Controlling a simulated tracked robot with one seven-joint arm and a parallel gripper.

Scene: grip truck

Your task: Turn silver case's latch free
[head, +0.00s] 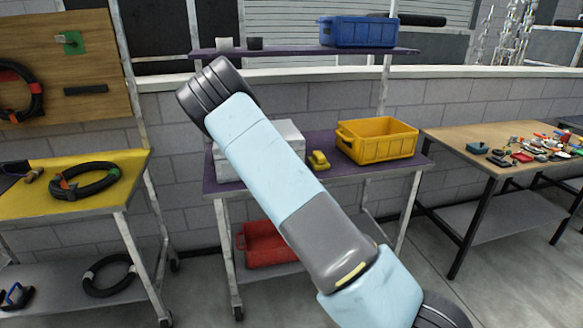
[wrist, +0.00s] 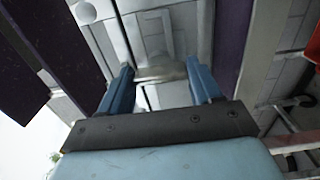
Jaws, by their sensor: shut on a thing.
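The silver case (head: 290,134) stands on the purple shelf in the head view, partly hidden behind my arm. In the wrist view the case's pale grey face (wrist: 126,40) fills the upper middle. My gripper (wrist: 160,70) is at that face, with its two blue fingers on either side of a small silver latch (wrist: 160,74). The gripper is shut on the latch. The latch is blurred, so how far it is turned cannot be told. In the head view my gripper and the latch are hidden behind my arm.
The purple shelf (head: 330,143) also holds a yellow crate (head: 377,145) and a small yellow object (head: 318,160) right of the case. A blue crate (head: 358,32) stands on the upper shelf, and a red bin (head: 262,246) sits below. Side tables stand left and right.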

